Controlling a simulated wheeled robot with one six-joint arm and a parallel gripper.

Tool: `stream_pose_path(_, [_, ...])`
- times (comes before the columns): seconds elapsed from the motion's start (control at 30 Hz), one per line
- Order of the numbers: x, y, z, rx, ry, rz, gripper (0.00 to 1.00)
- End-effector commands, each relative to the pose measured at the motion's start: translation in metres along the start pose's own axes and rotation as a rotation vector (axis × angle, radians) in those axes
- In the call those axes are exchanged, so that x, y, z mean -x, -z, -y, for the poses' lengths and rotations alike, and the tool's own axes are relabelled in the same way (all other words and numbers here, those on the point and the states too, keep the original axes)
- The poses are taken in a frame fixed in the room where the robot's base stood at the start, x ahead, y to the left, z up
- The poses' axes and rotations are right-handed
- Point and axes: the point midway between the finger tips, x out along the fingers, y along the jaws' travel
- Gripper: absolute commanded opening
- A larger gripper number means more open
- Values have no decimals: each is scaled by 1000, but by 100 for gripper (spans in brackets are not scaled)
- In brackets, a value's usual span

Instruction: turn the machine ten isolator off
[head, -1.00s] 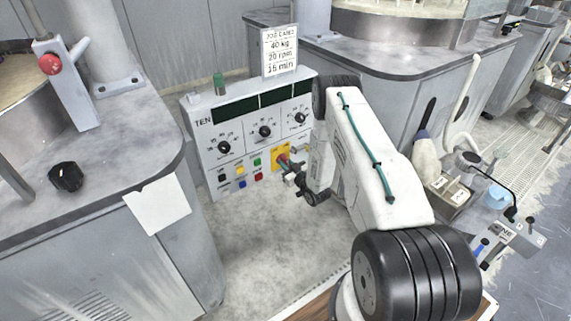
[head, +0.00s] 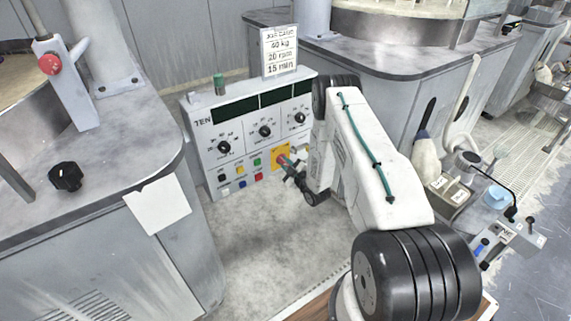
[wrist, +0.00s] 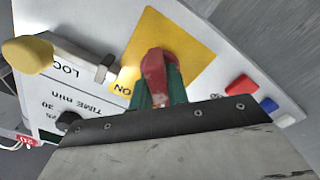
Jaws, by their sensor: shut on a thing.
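The machine ten panel (head: 250,130), marked TEN, stands at the centre of the head view. Its isolator is a red handle (wrist: 153,68) on a yellow plate (wrist: 185,42); the plate also shows in the head view (head: 275,153), partly covered by my gripper. The word ON is by the plate's lower left edge in the wrist view. My gripper (wrist: 157,90) has its green fingers shut on the red handle, one on each side. In the head view my gripper (head: 288,168) reaches the plate from the right. The handle's exact angle is hard to tell.
A yellow-tipped lever (wrist: 30,55) stands out from the panel close to the gripper. Coloured buttons (head: 240,169) and dark dials (head: 264,131) are left of and above the isolator. A job card (head: 279,52) stands on top. A grey worktop (head: 110,130) is at left.

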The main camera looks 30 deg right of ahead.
Motion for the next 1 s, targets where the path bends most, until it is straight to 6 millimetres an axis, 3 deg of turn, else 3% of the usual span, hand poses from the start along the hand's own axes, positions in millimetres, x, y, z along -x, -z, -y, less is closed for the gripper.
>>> stream_pose_path(0.47, [1, 0, 0, 13, 1, 1, 0])
stream_pose_path(0.5, [1, 0, 0, 13, 1, 1, 22])
stream_pose_path(0.57, [1, 0, 0, 13, 1, 1, 38])
stream_pose_path(0.87, [2, 0, 0, 13, 1, 1, 38])
stream_pose_path(1.0, [15, -1, 0, 12, 0, 2, 38])
